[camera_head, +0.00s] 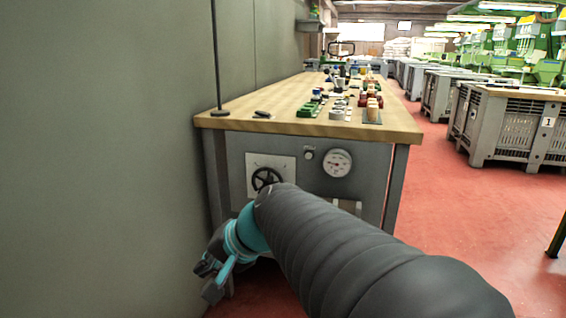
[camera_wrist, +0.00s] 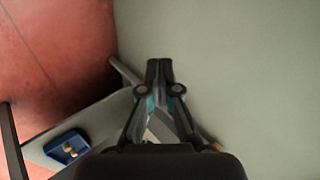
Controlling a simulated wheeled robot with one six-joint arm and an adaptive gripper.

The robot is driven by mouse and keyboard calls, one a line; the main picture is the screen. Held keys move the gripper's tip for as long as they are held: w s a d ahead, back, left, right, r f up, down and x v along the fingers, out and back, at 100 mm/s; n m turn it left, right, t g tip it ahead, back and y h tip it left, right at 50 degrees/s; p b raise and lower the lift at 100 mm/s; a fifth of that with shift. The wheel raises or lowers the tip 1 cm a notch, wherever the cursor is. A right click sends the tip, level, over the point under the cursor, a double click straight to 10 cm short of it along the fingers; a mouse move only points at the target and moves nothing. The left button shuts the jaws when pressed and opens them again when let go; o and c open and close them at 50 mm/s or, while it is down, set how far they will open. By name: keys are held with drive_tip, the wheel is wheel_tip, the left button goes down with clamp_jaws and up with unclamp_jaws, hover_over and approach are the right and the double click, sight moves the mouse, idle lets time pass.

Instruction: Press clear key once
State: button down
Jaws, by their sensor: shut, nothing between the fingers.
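I cannot make out a clear key in either view. My gripper (camera_head: 212,279) is low at the left in the head view, beside the grey-green wall and in front of the workbench. In the wrist view my gripper (camera_wrist: 159,66) has its two fingertips together, with nothing seen between them. A pale panel, partly hidden behind my arm, shows on the bench front (camera_head: 345,206); its details are unclear.
The workbench (camera_head: 268,98) has a wooden top with several small items. Its front carries a black handwheel (camera_head: 266,178) and a round dial gauge (camera_head: 338,163). A small blue tray (camera_wrist: 66,147) with yellowish pieces shows in the wrist view. Grey crates (camera_head: 505,125) stand right; red floor between is clear.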

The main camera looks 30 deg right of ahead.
sight(309, 156)
drive_tip(key=w+d+r+m+t+b, duration=0.25)
drive_tip(key=w+d+m+t, duration=0.35)
drive_tip(key=w+d+m, duration=0.7)
drive_tip(key=d+r+m+t+h, duration=0.1)
drive_tip(key=d+m+t+h, duration=0.1)
drive_tip(key=d, duration=0.8)
drive_tip(key=d+r+m+t+h+b, duration=0.1)
drive_tip(key=d+m+h, duration=0.2)
drive_tip(key=d, duration=0.6)
drive_tip(key=shift+w+d+r+t+h, duration=0.35)
drive_tip(key=shift+t+h, duration=0.05)
drive_tip(key=shift+w+d+p, duration=0.8)
drive_tip(key=shift+w+d, duration=0.65)
drive_tip(key=shift+d, duration=0.2)
drive_tip(key=shift+w+d+p, duration=0.75)
drive_tip(key=shift+w+d, duration=0.65)
drive_tip(key=shift+d, duration=0.25)
drive_tip(key=shift+w+d, duration=0.1)
